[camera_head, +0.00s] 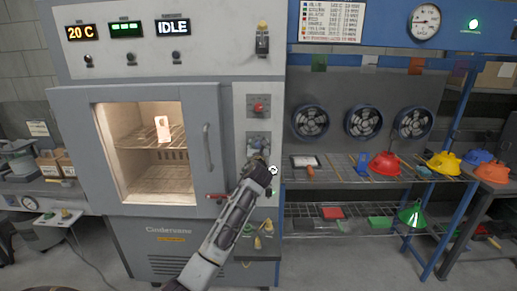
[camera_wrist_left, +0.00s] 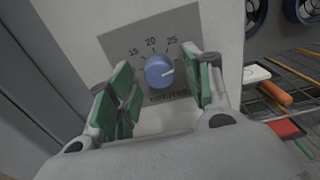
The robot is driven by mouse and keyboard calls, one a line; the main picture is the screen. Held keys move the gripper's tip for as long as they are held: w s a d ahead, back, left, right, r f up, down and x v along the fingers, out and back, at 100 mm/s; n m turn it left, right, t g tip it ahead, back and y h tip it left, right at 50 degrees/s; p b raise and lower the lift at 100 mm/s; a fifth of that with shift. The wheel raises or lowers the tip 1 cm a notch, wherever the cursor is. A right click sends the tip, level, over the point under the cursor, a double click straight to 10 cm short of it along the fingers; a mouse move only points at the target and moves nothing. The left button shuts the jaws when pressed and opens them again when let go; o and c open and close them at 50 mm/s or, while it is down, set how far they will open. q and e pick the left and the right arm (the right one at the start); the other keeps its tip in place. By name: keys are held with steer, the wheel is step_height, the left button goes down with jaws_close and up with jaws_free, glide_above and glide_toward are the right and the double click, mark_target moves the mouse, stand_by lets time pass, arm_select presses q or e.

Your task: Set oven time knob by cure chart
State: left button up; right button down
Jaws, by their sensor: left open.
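The oven (camera_head: 62,150) has a control panel on its right side. In the left wrist view, the blue time knob (camera_wrist_left: 159,72) sits on a grey dial plate (camera_wrist_left: 190,25) marked 15, 20 and 25. Its white pointer line points right and slightly up, clockwise past 25; the mark there is hidden by a finger. My left gripper (camera_wrist_left: 160,88) is open, its green-padded fingers on either side of the knob, apparently not touching it. In the head view, my left gripper (camera_head: 260,163) covers most of that dial. The cure chart (camera_head: 332,20) hangs upper right, its rows too small to read surely.
A red knob (camera_head: 258,107) sits above the time dial. Displays read 20 C (camera_head: 86,32) and IDLE (camera_head: 173,28). A pale tag-like piece (camera_head: 162,129) stands inside the lit oven chamber. A door handle (camera_head: 208,147) is left of my gripper. Shelves with coloured hoods (camera_head: 385,164) stand right.

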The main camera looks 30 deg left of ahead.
arm_select(q)
steer(key=c, duration=1)
